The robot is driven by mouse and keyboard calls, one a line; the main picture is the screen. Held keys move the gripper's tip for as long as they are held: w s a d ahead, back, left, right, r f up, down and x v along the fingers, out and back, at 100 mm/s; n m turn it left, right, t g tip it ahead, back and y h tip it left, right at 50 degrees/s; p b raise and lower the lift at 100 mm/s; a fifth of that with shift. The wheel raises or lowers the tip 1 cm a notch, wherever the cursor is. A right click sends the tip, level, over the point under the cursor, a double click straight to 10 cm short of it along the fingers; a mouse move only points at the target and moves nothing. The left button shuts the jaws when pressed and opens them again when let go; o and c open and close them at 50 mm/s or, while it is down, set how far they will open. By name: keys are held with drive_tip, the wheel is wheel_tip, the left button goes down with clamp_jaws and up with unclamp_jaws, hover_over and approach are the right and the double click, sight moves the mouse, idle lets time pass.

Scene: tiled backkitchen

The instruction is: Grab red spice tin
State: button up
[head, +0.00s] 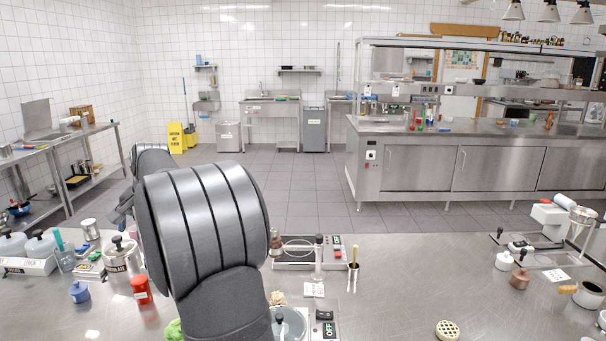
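The red tin (141,289) stands upright on the steel counter at the lower left, with a pale label on its front. It is just left of my large grey arm link, with a small gap between them in the picture. A dark part of my arm's far end shows past the left edge of that link, above and beyond the tin. My gripper's fingers cannot be made out there; the arm hides most of that area. Nothing is seen touching the tin.
A green item (174,330) lies near the front, by my arm. A switch box (325,327) is right of my arm. The counter's middle right is mostly clear.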

drive_tip(key=shift+c, duration=0.2)
drive_tip(key=c, duration=0.7)
drive_tip(key=n+t+y, duration=0.2)
drive_tip(key=n+t, duration=0.4)
drive_tip(key=n, duration=0.1)
approach(136, 282)
drive_tip(key=x, duration=0.8)
drive_tip(key=shift+w+f, duration=0.15)
drive_tip(key=shift+f, duration=0.05)
drive_tip(key=x, duration=0.4)
drive_tip(key=shift+w+d+f, duration=0.1)
drive_tip(key=shift+d+f, duration=0.25)
drive_tip(key=shift+f, duration=0.05)
drive_tip(key=shift+w+a+f, duration=0.2)
drive_tip(key=shift+w+f, duration=0.05)
drive_tip(key=shift+w, duration=0.1)
